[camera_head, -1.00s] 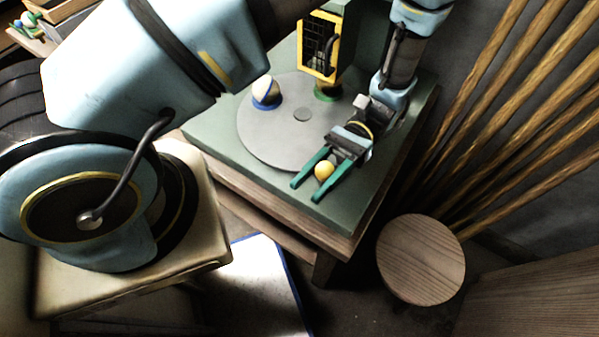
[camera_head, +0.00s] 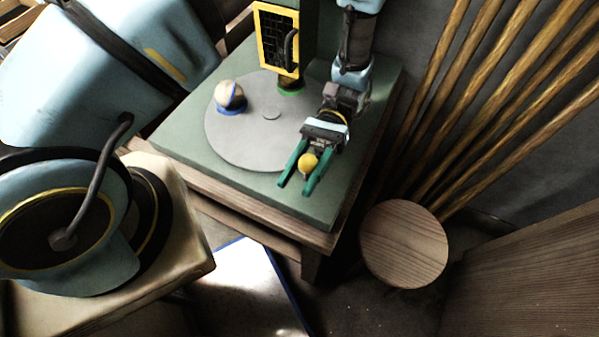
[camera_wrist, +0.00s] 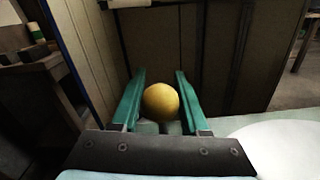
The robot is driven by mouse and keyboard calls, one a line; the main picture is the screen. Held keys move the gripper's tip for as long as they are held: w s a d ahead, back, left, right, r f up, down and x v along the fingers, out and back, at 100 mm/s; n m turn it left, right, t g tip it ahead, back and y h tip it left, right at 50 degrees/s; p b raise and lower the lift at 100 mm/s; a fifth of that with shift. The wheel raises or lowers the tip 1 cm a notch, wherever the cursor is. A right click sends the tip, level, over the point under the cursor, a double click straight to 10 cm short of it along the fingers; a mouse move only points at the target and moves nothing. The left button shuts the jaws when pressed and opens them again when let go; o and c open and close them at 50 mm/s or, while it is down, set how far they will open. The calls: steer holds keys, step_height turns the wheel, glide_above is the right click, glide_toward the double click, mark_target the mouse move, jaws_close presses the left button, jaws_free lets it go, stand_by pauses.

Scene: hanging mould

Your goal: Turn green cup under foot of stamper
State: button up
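A round grey turntable (camera_head: 235,140) lies on the green-topped bench. A blue cup (camera_head: 229,109) with a pale ball in it stands on its left. The green cup (camera_head: 291,88) shows as a green ring at the back of the disc, close beneath the stamper (camera_head: 276,40), a green housing with a yellow-framed grille. The stamper's foot cannot be made out. My gripper (camera_head: 294,184) has its green fingers either side of a yellow ball (camera_head: 308,163), near the disc's front right edge. In the wrist view the yellow ball (camera_wrist: 161,102) fills the gap between the fingers.
The bench (camera_head: 185,160) has a bare green strip at its front. A round wooden stool top (camera_head: 404,243) stands to its front right. Several wooden poles (camera_head: 480,90) lean at the right. A white sheet with a blue edge (camera_head: 240,285) lies below the bench.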

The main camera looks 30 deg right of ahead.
steer(key=o, duration=0.4)
steer(key=shift+d, duration=0.2)
steer(key=shift+o, duration=0.2)
step_height(320, 180, up, 10)
steer(key=b, duration=0.1)
steer(key=shift+b, duration=0.3)
